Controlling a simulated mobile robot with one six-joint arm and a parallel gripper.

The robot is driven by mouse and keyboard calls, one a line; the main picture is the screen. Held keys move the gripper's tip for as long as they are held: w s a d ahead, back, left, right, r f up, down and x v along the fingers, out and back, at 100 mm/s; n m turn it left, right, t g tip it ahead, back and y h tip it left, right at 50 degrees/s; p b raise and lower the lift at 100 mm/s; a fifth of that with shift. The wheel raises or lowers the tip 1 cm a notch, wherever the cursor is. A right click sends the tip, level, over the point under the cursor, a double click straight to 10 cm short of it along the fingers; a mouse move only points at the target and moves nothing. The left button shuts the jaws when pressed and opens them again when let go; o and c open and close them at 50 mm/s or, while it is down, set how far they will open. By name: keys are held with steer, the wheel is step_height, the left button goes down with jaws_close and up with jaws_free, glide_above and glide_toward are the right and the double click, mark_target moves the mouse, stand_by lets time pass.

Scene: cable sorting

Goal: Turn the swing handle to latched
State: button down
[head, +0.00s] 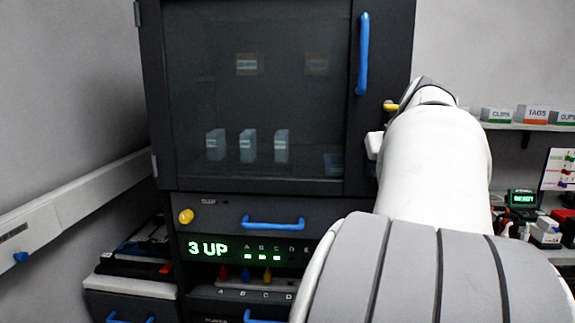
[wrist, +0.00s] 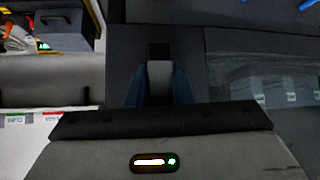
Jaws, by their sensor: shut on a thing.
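The swing handle (wrist: 159,78) shows in the wrist view as a short grey bar with a dark end, standing out from the dark cabinet front. My gripper (wrist: 160,92) is shut on it, with one dark blue finger on each side. In the head view my white arm covers the gripper and the handle, at the right edge of the cabinet (head: 262,183). A small yellow piece (head: 390,106) shows beside the arm there; I cannot tell what it belongs to. The glass door (head: 255,100) looks closed. I cannot tell the handle's exact angle.
A blue vertical bar handle (head: 363,53) stands out on the door's right side. Below are a drawer with a blue handle (head: 272,223) and a green display (head: 208,248) reading "3 UP". A shelf with labelled boxes (head: 496,115) is on the right.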

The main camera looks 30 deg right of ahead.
stand_by(0.4)
steer(key=c, duration=1.3)
jaws_free()
steer(key=v, duration=0.7)
steer(key=shift+s+r, duration=0.25)
steer(key=shift+s, duration=0.05)
steer(key=shift+a, duration=0.1)
steer(key=w+a+f+n+g+y+p, duration=0.1)
steer(key=w+a+f+y+p, duration=0.15)
steer(key=a+f, duration=0.6)
steer(key=w+a+f+n+g+y+p, duration=0.1)
steer(key=w+a+f+g, duration=0.15)
steer(key=a+f, duration=0.6)
steer(key=s+a+f+n+g+p, duration=0.1)
steer(key=s+a+f, duration=0.3)
steer(key=a, duration=0.4)
steer(key=s+a+f+n+g+p, duration=0.1)
steer(key=s+a+f, duration=0.3)
steer(key=a+f, duration=0.2)
steer(key=shift+s+a+f+n, duration=0.3)
steer(key=shift+s+a+n, duration=0.1)
steer(key=shift+a, duration=0.7)
